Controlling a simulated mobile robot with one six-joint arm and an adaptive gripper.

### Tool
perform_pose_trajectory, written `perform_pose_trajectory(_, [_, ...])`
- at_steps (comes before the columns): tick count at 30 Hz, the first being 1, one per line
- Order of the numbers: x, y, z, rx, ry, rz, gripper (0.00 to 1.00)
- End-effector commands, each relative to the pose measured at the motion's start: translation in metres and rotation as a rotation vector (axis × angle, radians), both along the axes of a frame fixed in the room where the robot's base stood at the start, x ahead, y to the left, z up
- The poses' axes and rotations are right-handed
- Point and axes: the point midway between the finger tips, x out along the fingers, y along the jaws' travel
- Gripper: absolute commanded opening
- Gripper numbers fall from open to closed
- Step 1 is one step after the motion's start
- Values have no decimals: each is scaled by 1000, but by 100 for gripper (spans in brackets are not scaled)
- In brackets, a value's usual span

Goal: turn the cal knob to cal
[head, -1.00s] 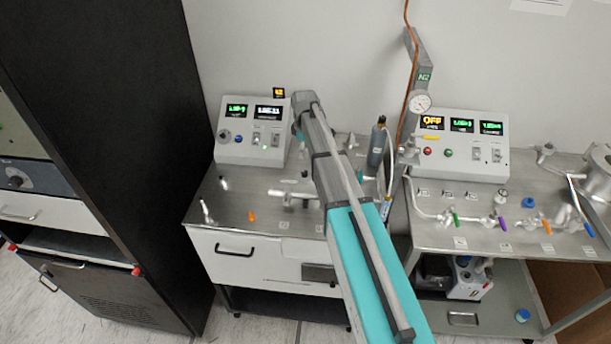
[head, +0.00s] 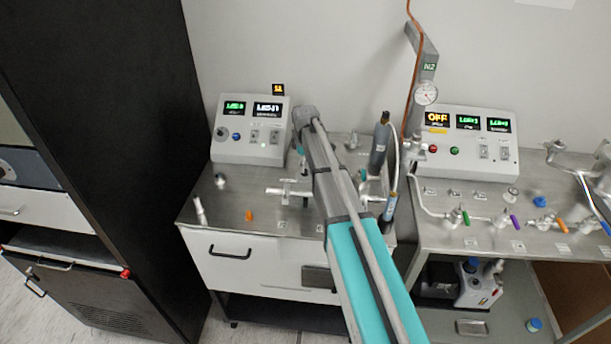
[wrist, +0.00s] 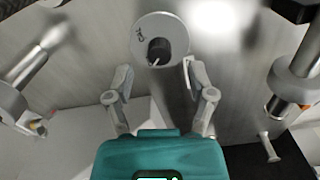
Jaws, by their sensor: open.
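In the wrist view a round pale dial plate (wrist: 143,27) carries a dark knob (wrist: 160,50) with a light pointer; small marks on the plate are too blurred to read. It lies just beyond my gripper (wrist: 157,78), between the lines of the two fingers. The fingers are apart with nothing between them, and I see no contact with the knob. In the head view my arm hides most of the gripper and the place below it. A dark knob (head: 221,132) also shows on the left control box (head: 225,152); its label is unreadable.
Metal pipe fittings (head: 287,190) lie on the left bench, and metal tubes flank the dial in the wrist view. A dark cylinder (head: 379,148) stands right of my arm. The right bench (head: 490,240) holds coloured valves. A black cabinet (head: 120,120) stands at left.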

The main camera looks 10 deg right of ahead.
Motion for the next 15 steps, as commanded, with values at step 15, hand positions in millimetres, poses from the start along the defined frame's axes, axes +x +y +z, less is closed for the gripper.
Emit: perform_pose_trajectory(15, [0, -1, -33, 0, 0, -1, 71])
